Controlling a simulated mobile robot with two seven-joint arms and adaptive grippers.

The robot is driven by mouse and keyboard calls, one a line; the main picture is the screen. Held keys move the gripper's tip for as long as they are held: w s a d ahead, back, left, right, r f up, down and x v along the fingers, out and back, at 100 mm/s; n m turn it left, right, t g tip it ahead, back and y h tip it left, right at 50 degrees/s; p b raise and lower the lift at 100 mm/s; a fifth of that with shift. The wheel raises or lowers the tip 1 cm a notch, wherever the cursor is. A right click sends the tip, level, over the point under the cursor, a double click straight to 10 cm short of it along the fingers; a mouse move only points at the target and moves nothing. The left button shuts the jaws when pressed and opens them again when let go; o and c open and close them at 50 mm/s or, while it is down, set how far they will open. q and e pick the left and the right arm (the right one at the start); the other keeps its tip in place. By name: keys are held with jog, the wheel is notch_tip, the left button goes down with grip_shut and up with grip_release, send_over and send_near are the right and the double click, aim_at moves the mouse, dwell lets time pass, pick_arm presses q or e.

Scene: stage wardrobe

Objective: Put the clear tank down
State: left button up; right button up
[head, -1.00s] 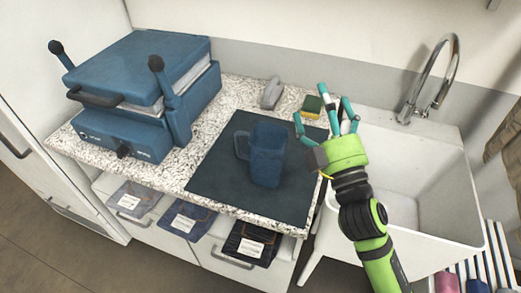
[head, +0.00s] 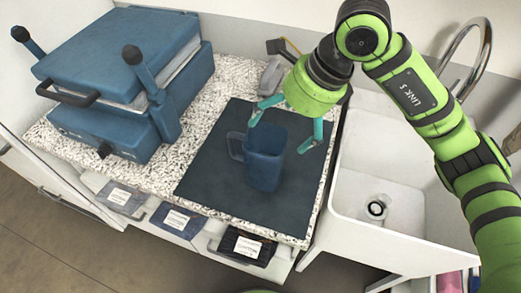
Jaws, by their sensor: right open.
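The clear tank (head: 264,168) is a see-through blue vessel with a side handle on its left. It stands upright on the dark mat (head: 215,183) on the speckled counter. My right gripper (head: 291,126) is open, with its teal fingers spread and nothing between them. It is just behind and to the right of the tank's rim, with one finger near the rim's back and one out to the right. I cannot tell whether a finger touches the tank. My left gripper is out of view.
A blue press (head: 118,60) with two upright levers fills the counter's left. A grey object (head: 271,76) lies behind the mat. A white sink (head: 375,240) with a tap (head: 484,50) is on the right. Labelled drawers (head: 240,243) are below. The front and left of the mat are clear.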

aim_at(269, 139)
jog(key=p+x, duration=0.3)
jog(key=x, duration=0.3)
jog(key=shift+w+a+f, duration=0.1)
jog(key=shift+a+f, duration=0.05)
jog(key=shift+f, duration=0.25)
grip_shut()
jog(key=shift+r, duration=0.1)
